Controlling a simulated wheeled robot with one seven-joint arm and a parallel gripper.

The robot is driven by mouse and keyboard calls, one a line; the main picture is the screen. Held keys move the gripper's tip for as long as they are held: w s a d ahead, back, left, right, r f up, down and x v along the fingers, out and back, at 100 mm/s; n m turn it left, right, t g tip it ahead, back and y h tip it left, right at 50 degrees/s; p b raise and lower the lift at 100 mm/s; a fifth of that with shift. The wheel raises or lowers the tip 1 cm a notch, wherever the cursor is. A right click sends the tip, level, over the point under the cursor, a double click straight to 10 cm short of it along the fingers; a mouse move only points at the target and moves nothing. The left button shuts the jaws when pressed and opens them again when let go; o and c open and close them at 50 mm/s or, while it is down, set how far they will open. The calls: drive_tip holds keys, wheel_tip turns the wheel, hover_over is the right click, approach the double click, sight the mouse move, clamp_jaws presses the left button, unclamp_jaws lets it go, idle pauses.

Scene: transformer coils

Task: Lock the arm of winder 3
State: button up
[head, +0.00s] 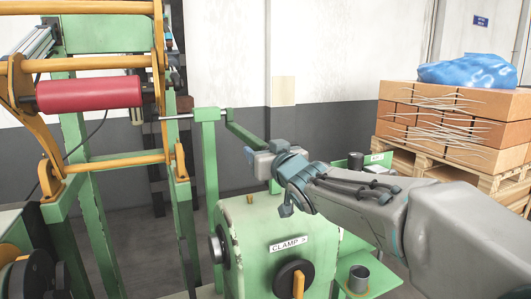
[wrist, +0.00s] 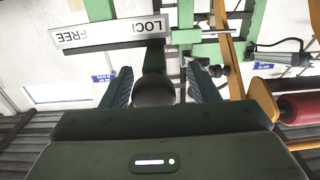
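The green winder (head: 255,225) stands in the middle of the head view, with a green post (head: 208,160) and a thin shaft behind it. In the wrist view an upside-down LOCK / FREE plate (wrist: 110,33) is fixed to a green bar. A dark lever with a round knob (wrist: 153,92) is at the plate's LOCK end. My gripper (wrist: 158,82) is open, its two teal fingers either side of the knob with visible gaps. In the head view the gripper's fingers are not clear; my wrist is above and behind the winder. I see no winder number.
A CLAMP label (head: 289,244) and a black knob with an orange handle (head: 294,281) are on the winder's front. An orange frame with a red roll (head: 88,95) stands at left. Stacked boxes (head: 455,120) on a pallet are at right. A metal cup (head: 359,279) stands on a green shelf.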

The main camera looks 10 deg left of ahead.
drive_tip(key=shift+d, duration=0.1)
drive_tip(key=v, duration=1.3)
drive_tip(key=shift+s, duration=0.4)
drive_tip(key=shift+d, duration=0.1)
drive_tip(key=d+f+m+g+h, duration=0.2)
drive_tip(key=d+f+m+h, duration=0.3)
drive_tip(key=d+f+h, duration=0.65)
drive_tip(key=s+d+f+m+g, duration=0.1)
drive_tip(key=s+d+f+g, duration=0.3)
drive_tip(key=s+f, duration=0.3)
drive_tip(key=s+d+f+m+g, duration=0.1)
drive_tip(key=s+d+f+g, duration=0.4)
drive_tip(key=s, duration=0.5)
wheel_tip(320, 180, down, 3)
drive_tip(key=shift+s+d+r+y, duration=0.2)
drive_tip(key=shift+s+d+y, duration=0.15)
drive_tip(key=shift+d+y, duration=0.1)
